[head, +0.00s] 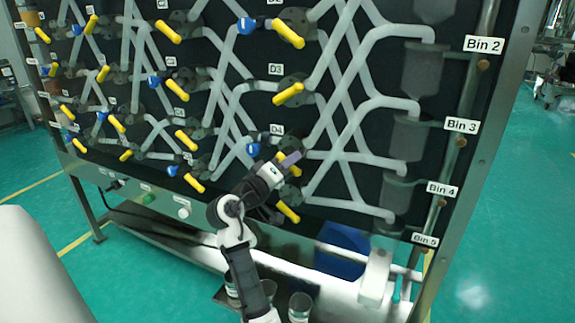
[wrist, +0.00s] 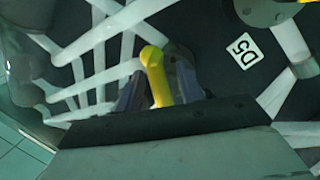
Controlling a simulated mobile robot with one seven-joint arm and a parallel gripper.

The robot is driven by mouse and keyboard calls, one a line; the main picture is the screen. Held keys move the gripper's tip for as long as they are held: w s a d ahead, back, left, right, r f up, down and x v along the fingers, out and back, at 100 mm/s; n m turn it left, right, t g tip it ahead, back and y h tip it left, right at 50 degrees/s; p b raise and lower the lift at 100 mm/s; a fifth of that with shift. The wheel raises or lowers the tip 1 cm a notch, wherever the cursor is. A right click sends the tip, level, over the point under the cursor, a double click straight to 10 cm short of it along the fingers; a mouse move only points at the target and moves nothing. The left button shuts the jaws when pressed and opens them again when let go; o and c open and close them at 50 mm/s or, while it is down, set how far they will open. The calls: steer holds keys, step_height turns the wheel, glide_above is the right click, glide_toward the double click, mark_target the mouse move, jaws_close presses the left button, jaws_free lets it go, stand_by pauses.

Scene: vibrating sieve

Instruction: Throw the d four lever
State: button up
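The D4 label (head: 277,130) is on the black panel, above and left of my gripper (head: 291,159). The yellow lever beside that label, the d four lever (head: 293,171), is partly hidden behind my gripper in the head view. In the wrist view, a yellow lever (wrist: 155,75) stands between the two grey fingers of my gripper (wrist: 160,92). The fingers are close on either side of it, and I cannot tell whether they touch it. A D5 label (wrist: 243,50) shows to the right of this lever.
The D3 lever (head: 288,94) is above, and another yellow lever (head: 288,212) is just below my gripper. White pipes (head: 347,180) branch across the panel toward the bins at right. A blue container (head: 342,250) and clear beakers (head: 299,306) are below. Green floor is open at right.

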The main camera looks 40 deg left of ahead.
steer(key=s+f+b, duration=0.1)
steer(key=s, duration=1.2)
steer(key=shift+s+d, duration=0.15)
steer(key=shift+s, duration=0.25)
